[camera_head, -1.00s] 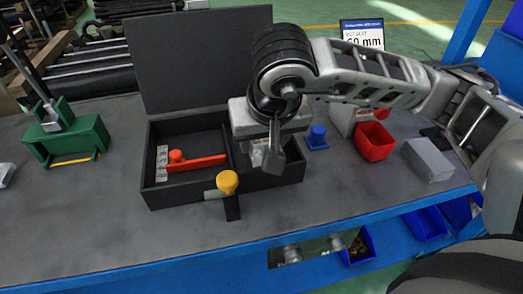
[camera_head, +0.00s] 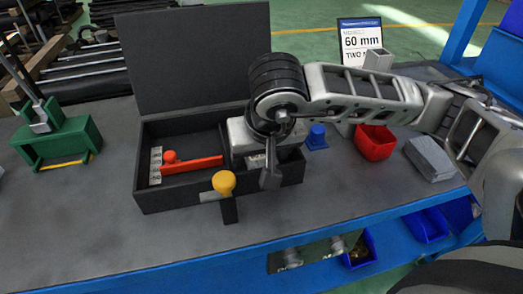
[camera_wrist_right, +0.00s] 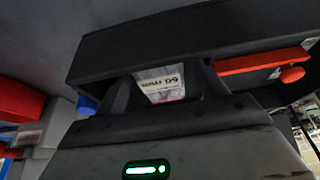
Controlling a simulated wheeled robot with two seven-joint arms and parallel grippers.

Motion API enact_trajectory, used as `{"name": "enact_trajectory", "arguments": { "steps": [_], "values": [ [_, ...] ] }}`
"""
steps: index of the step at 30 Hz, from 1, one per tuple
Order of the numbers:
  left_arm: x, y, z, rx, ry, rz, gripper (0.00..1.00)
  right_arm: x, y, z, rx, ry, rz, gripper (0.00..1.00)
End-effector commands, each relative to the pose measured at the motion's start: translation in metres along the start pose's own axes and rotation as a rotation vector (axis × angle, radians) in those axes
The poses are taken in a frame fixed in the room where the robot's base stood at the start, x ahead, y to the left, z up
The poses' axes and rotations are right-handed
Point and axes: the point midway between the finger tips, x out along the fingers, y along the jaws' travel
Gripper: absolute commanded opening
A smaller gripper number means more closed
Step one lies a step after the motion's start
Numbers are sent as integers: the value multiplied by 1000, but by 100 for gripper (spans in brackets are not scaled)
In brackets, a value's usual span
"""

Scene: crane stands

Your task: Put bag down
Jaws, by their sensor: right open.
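A small clear bag with a white label reading 60 mm (camera_wrist_right: 162,84) shows between the fingers of my right gripper (camera_wrist_right: 168,88) in the right wrist view. In the head view, my right gripper (camera_head: 268,172) points down into the right compartment of the open black case (camera_head: 165,200). A pale bit of the bag (camera_head: 256,161) shows beside the finger there. The fingers stand apart on either side of the bag. Whether the bag rests on the compartment floor is hidden. My left gripper is not in view.
The case's left compartment holds a red bar with a knob (camera_head: 190,164). A yellow knob (camera_head: 224,183) stands at its front. A blue piece (camera_head: 317,137), a red bin (camera_head: 375,142) and a grey block (camera_head: 430,158) are to the right. A green stand (camera_head: 58,140) is at left.

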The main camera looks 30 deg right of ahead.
Motion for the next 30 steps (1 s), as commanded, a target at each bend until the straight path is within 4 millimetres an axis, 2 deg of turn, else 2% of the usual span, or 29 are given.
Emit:
{"name": "enact_trajectory", "arguments": {
  "steps": [5,8,15,21,30],
  "values": [
    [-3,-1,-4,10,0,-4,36,-9,-1,-2,0,2,-2,72],
    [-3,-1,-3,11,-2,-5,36,-26,-1,-2,-2,4,-4,72],
    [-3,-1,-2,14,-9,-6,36,-80,-1,-3,-1,6,-5,72],
    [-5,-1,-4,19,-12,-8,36,-113,0,-3,-1,4,-2,72],
    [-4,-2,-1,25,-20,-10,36,-123,0,-1,-1,0,0,72]
  ]
}}
